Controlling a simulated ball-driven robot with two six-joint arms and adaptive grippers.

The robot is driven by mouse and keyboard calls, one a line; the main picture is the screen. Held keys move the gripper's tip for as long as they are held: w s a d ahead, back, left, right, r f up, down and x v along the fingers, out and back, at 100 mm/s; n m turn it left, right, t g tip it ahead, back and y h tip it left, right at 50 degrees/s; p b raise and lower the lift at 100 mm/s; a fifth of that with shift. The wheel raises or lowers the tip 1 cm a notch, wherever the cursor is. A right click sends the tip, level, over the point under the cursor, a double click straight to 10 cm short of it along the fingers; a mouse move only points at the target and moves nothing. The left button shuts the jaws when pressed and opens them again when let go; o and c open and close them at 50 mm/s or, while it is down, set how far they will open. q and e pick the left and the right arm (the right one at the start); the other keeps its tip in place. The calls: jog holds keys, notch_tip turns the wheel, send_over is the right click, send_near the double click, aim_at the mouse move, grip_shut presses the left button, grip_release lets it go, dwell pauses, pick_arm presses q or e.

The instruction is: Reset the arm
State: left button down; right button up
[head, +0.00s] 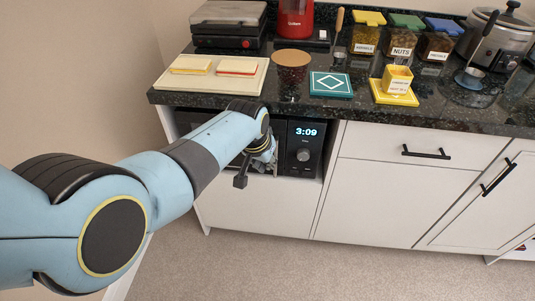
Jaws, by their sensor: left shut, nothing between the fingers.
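My left arm, light blue with dark grey joints, comes in from the left and reaches towards the counter front. My left gripper (262,162) is at its end, in front of the black microwave (303,150) under the counter. It is shut with nothing between the fingers. The wrist hides part of the gripper and the left part of the microwave; I cannot tell whether the gripper touches it. My right gripper is not in view.
The dark counter (440,115) holds a cream board (212,88) with sandwiches, a teal tile (331,84), a yellow container (397,79), labelled jars and a slow cooker (497,40). White cabinets (385,200) with black handles stand below. The floor (350,270) is clear.

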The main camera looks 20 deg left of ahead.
pick_arm(q)
jog(key=s+a+f+g+b, duration=0.1)
jog(key=s+a+f+b, duration=0.2)
jog(key=s+f, duration=0.8)
jog(key=s+a+f+n+g+y+b, duration=0.1)
jog(key=s+a+f+b, duration=0.2)
jog(key=s, duration=2.1)
jog(key=s+a+f+g+b, duration=0.1)
jog(key=s+a+f+b, duration=0.3)
jog(key=s+a+f, duration=0.5)
jog(key=s+f, duration=0.9)
jog(key=f, duration=0.1)
jog(key=shift+s+a+f+g, duration=0.25)
jog(key=shift+a+f+g, duration=0.05)
jog(key=shift+a+f, duration=0.1)
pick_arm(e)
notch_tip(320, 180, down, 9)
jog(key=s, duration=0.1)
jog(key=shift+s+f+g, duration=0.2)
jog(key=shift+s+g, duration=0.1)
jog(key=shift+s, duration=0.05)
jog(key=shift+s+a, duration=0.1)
